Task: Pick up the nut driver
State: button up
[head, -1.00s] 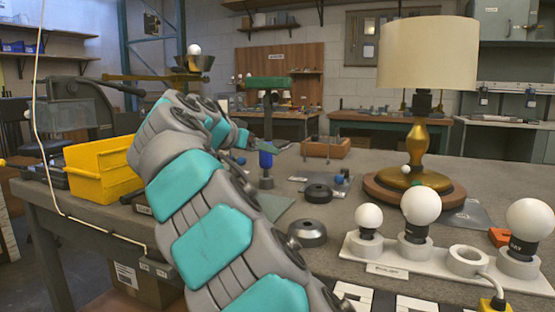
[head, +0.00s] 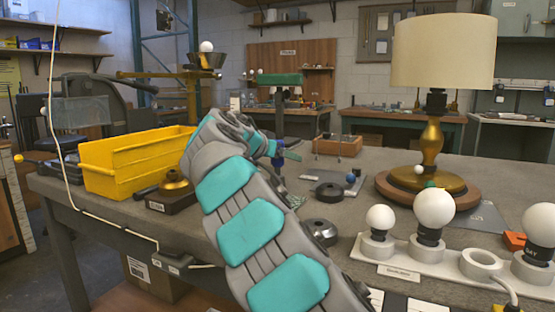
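A blue-handled upright tool (head: 278,163), which looks like the nut driver, stands on the workbench (head: 340,212) just beyond my arm. Only a small part of the blue shows. My gripper (head: 288,151) is at the far end of my teal and grey arm, directly at the top of this blue handle. The wrist hides most of the fingers and the tool's lower end. I cannot tell whether the fingers touch or hold the handle.
A yellow bin (head: 130,165) and a small brass part on a dark block (head: 174,190) lie left of my arm. A lamp (head: 431,145) stands to the right. A green-topped stand (head: 280,79) rises behind the gripper.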

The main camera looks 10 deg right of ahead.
grip_shut()
dwell(0.5)
